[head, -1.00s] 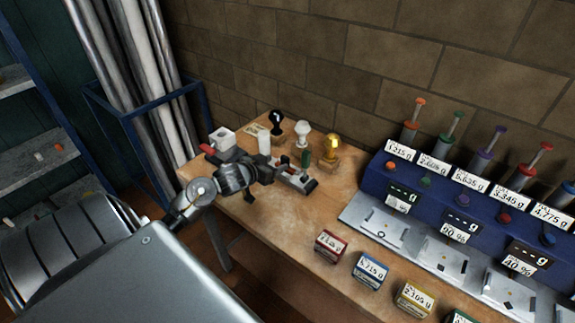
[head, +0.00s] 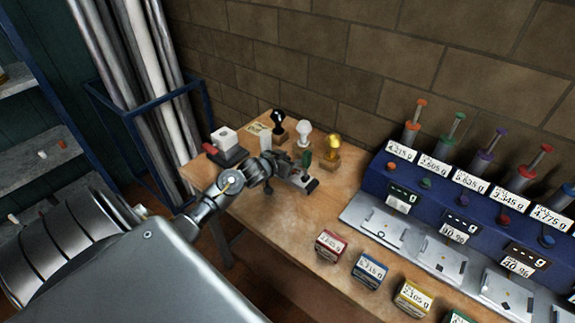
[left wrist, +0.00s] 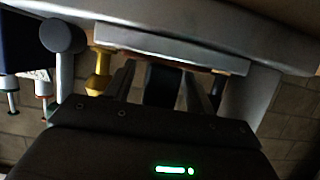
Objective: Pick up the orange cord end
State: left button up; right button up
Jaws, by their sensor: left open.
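I cannot make out an orange cord end for certain in either view. My left gripper (head: 284,168) is open in the head view, low over the left part of the wooden table (head: 262,208). It is beside a small grey device with a green part (head: 305,160), and I cannot tell whether they touch. In the left wrist view the open fingers (left wrist: 160,85) have a dark block between them, close to a grey plate (left wrist: 175,48). The gripper and forearm hide part of the table. My right gripper is not in view.
A blue scale console (head: 440,200) fills the right. A small orange item (head: 62,144) lies on the left shelf.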

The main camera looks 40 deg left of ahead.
pick_arm(q)
jog(key=c, duration=1.1)
jog(key=shift+o, duration=0.2)
jog(key=shift+r+b, duration=0.3)
jog(key=shift+r, duration=0.25)
jog(key=r, duration=0.3)
jog(key=shift+s, duration=0.3)
jog(key=r+v, duration=0.1)
jog(key=v, duration=0.6)
jog(key=w+d+r+v, duration=0.1)
jog(key=r+v, duration=0.1)
jog(key=v, duration=0.6)
jog(key=shift+d, duration=0.35)
